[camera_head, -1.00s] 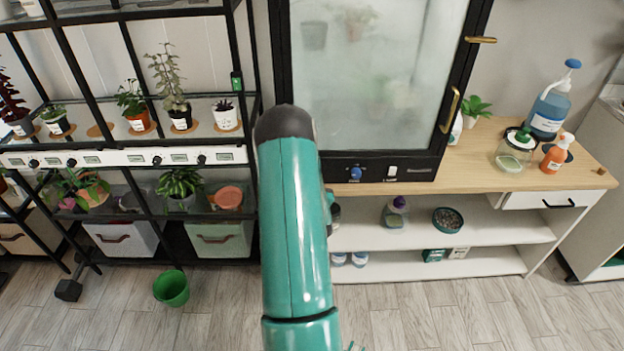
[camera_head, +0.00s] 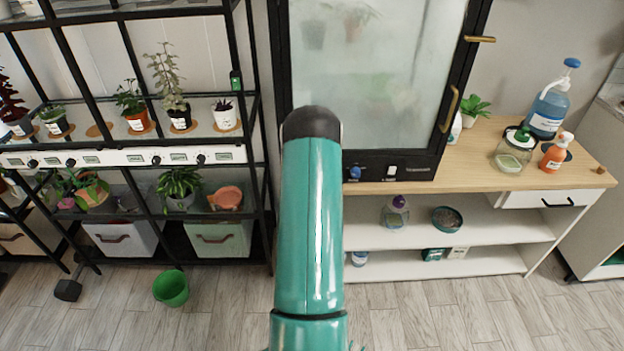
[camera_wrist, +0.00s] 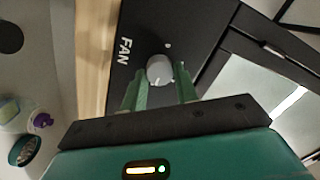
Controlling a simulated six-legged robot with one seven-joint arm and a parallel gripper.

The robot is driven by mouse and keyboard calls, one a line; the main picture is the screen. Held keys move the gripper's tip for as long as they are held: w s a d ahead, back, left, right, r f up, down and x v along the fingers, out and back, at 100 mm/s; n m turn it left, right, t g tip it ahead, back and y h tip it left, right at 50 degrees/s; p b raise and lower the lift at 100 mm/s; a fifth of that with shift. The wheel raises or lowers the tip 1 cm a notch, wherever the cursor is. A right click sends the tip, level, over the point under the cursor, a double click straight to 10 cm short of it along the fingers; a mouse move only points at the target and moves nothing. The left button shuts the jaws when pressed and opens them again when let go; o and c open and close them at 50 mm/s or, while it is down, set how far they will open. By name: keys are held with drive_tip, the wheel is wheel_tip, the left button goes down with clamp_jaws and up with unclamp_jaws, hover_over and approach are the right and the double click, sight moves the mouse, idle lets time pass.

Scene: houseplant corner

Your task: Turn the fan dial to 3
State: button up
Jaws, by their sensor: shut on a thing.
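The fan dial (camera_wrist: 160,70) is a round grey knob on a black panel (camera_wrist: 150,30), beside the white word FAN. In the wrist view my gripper (camera_wrist: 163,84) has its two green fingers on either side of the dial, closed on it. A small white dot shows on the panel above the dial. I cannot read any numbers or tell which setting the dial points to. In the head view my arm covers the gripper and the dial, in front of the glass cabinet (camera_head: 375,60) whose black base has a blue knob (camera_head: 354,172) and a white switch (camera_head: 392,171).
The cabinet stands on a wooden-topped bench (camera_head: 475,160) holding a blue pump bottle (camera_head: 547,108), a glass jar (camera_head: 513,150) and an orange bottle (camera_head: 555,153). A plant shelf (camera_head: 130,157) is at left. A green bucket (camera_head: 171,288) sits on the floor.

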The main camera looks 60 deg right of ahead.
idle(0.3)
drive_tip(key=o, duration=1)
drive_tip(key=shift+c, duration=0.2)
drive_tip(key=v, duration=1.3)
drive_tip(key=shift+a, duration=0.4)
drive_tip(key=shift+s, duration=0.15)
